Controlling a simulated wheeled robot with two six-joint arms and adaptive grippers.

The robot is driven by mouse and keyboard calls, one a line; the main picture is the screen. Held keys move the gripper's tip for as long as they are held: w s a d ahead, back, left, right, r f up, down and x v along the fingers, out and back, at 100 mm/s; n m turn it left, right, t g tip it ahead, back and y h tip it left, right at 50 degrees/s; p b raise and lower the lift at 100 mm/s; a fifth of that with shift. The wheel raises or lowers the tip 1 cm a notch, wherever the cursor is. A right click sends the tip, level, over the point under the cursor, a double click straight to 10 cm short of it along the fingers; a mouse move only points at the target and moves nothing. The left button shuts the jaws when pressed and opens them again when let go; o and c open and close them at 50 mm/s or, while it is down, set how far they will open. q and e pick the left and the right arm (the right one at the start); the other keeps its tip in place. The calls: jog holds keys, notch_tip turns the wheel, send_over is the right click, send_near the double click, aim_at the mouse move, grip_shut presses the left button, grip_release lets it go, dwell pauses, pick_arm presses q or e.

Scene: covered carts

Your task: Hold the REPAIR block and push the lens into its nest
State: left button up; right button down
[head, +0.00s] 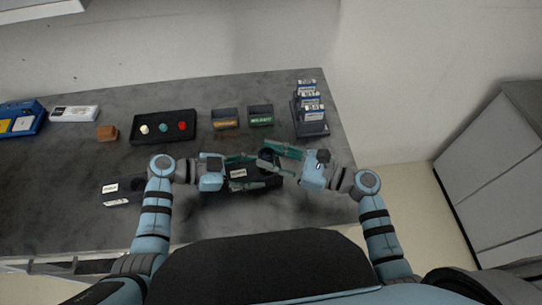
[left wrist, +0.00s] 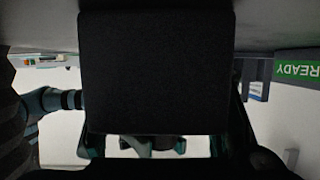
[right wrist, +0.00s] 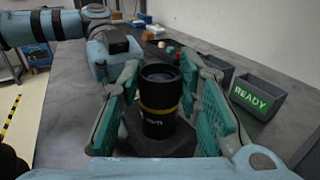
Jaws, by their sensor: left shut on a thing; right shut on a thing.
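The REPAIR block (head: 262,184) is a dark block with a white label, too small to read, on the grey table in the head view. It fills the middle of the left wrist view (left wrist: 157,70). My left gripper (head: 241,173) is shut on it from the left. The lens (head: 267,156) is a black cylinder; the right wrist view shows it upright with a yellow ring (right wrist: 160,105). My right gripper (head: 271,157) is shut on the lens, with teal fingers on both sides of it. The lens's lower end is over the dark block. The nest is hidden, and I cannot tell how deep the lens sits.
A second labelled dark block (head: 118,196) lies left of my left gripper. Behind are a black tray (head: 163,138) with white, teal and red pieces, an orange-labelled bin (head: 225,113), a green READY bin (head: 260,110) and a card rack (head: 312,130).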

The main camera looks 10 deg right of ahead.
jog(key=shift+f, duration=1.1)
jog(key=c, duration=1.2)
grip_release()
jog(key=shift+f, duration=0.1)
jog(key=shift+o, duration=0.2)
jog(key=v, duration=1.2)
